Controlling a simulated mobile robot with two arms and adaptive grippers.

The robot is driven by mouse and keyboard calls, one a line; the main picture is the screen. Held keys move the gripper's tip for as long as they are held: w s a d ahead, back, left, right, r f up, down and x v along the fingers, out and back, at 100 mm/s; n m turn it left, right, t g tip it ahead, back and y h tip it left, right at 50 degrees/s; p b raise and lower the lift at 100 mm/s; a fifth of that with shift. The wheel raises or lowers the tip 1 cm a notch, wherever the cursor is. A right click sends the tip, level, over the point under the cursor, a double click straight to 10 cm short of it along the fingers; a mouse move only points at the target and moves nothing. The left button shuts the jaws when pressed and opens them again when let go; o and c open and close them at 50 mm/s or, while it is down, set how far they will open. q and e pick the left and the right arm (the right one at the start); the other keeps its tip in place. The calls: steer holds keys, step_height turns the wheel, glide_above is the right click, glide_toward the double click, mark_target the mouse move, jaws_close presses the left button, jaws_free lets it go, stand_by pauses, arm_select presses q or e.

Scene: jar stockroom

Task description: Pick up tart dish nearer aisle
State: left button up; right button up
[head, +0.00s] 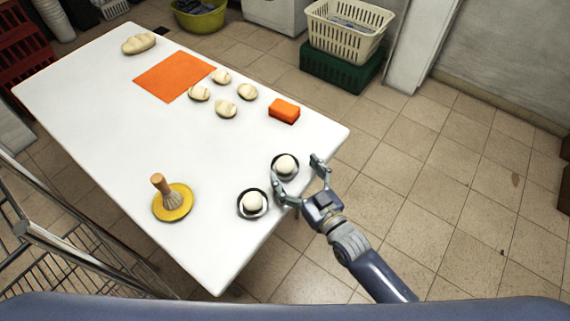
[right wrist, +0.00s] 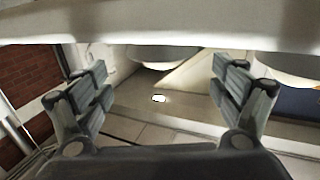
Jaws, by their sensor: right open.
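One dish (head: 273,161) is farther back, by my right gripper; the other dish (head: 242,211) is nearer the front. My right gripper (head: 297,167) is open, its fingers spread at the table edge. One finger is close to the farther dish; I cannot tell whether they touch. My left gripper is not in view.
A yellow plate (head: 162,214) with a brush (head: 160,185) is at the front left. An orange block (head: 284,111), several dough pieces (head: 226,109) and an orange mat (head: 172,76) lie farther back. A wire cart (head: 60,255) stands left; crates (head: 340,67) stand behind.

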mark_target(285, 168)
steer(key=x, duration=0.4)
steer(key=shift+w+a+f, duration=0.1)
steer(key=shift+w+a, duration=0.05)
steer(key=shift+a, duration=0.15)
steer(key=shift+c, duration=0.3)
steer(key=c, duration=1.1)
